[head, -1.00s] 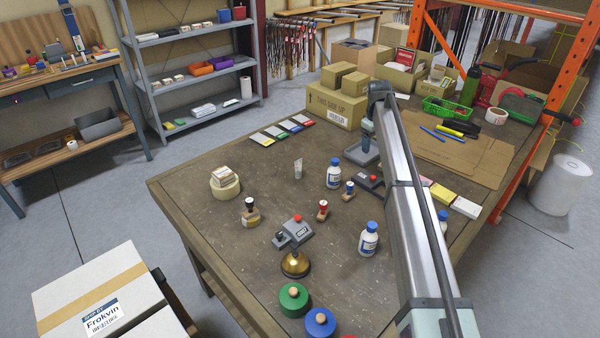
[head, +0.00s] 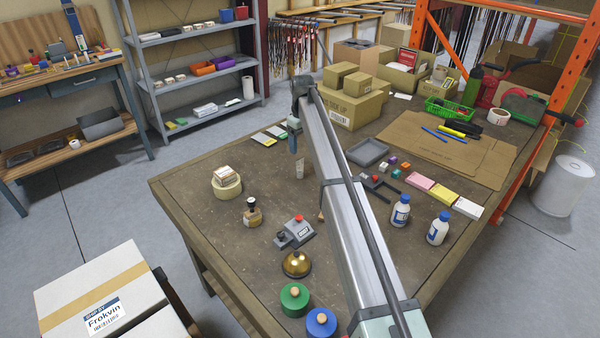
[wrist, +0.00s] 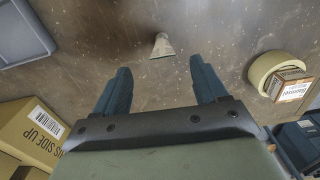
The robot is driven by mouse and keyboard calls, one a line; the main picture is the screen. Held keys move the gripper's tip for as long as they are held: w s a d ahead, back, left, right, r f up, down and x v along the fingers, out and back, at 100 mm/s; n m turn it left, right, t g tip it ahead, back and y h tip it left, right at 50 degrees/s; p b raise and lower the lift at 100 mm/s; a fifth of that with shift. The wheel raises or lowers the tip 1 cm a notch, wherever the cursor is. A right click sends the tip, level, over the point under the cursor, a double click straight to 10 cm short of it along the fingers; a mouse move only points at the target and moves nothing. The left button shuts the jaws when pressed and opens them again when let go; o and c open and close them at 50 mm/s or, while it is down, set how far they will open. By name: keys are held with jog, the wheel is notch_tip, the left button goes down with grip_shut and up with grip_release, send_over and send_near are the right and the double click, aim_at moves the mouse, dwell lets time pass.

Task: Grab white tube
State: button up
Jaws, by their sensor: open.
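A tape roll (head: 227,187) with a small box on it stands left of the tube. A grey tray (head: 369,152) and a large cardboard box (head: 350,108) lie to the right and behind. The table around the tube is clear.

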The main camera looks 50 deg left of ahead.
aim_at(300, 162)
notch_tip(300, 162, down, 4)
jog(key=shift+f, duration=0.1)
jog(key=shift+s+a+f, duration=0.1)
jog(key=shift+a+f, duration=0.1)
jog(key=shift+f, duration=1.1)
jog(key=shift+a+f, duration=0.2)
jog(key=shift+f, duration=1.1)
jog(key=c, duration=1.1)
jog(key=shift+c, duration=0.2)
jog(key=shift+r, duration=0.1)
